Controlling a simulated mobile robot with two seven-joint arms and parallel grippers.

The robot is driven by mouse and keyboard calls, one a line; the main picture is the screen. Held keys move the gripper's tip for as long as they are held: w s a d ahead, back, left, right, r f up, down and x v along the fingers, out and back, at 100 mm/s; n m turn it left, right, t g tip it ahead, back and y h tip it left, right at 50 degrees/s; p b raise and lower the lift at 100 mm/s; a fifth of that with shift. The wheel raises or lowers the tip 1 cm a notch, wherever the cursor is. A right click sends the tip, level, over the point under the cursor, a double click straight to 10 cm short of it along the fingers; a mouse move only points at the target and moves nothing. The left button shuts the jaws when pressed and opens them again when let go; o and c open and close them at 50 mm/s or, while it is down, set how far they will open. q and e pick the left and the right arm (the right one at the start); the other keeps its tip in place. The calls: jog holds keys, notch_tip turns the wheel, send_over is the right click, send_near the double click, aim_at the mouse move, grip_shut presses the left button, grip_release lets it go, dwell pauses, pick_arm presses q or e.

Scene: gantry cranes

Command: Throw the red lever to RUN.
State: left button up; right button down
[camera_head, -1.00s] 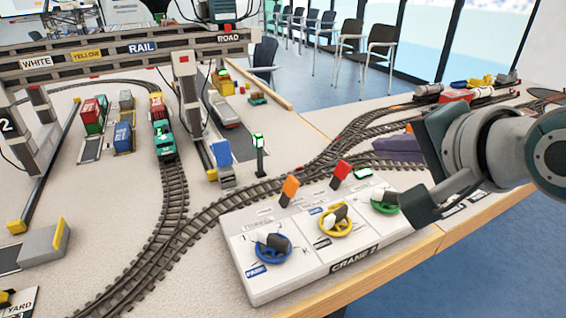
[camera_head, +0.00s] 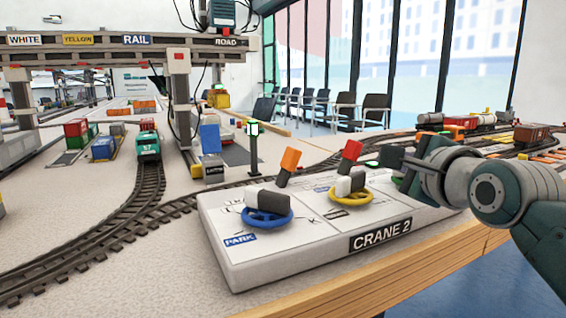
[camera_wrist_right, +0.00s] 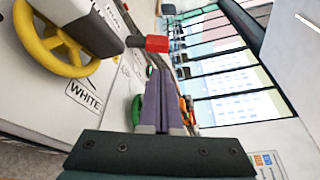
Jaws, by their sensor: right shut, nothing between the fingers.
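The red lever (camera_head: 351,150) stands at the back edge of the white CRANE 2 panel (camera_head: 240,275), with a red block on a dark stem. It leans slightly to the right in the head view. It also shows in the right wrist view (camera_wrist_right: 156,43), just beyond the fingertips. My right gripper (camera_head: 374,163) is shut and empty, just right of the red lever. Its fingers (camera_wrist_right: 165,75) show together in the right wrist view, and a gap to the lever seems to remain. No RUN mark is legible. My left gripper is not in view.
An orange lever (camera_head: 289,161) stands left of the red one. The panel carries a blue wheel (camera_head: 266,220) and a yellow wheel (camera_head: 350,196); a green wheel (camera_wrist_right: 137,110) is close beside my fingers. A green-lit post (camera_head: 253,145) and rail tracks (camera_head: 120,225) lie behind and left.

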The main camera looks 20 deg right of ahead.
aim_at(361, 148)
jog(key=b+x, duration=0.2)
jog(key=x, duration=0.4)
jog(key=shift+f+b, duration=0.15)
jog(key=shift+b, duration=0.15)
jog(key=shift+x, duration=0.75)
jog(key=shift+a+r+n+p, duration=0.3)
jog(key=shift+r+n+p, duration=0.1)
jog(key=shift+r+n, duration=0.1)
jog(key=shift+a+n+t+h, duration=0.3)
jog(key=shift+a+n+t, duration=0.1)
jog(key=shift+n, duration=0.4)
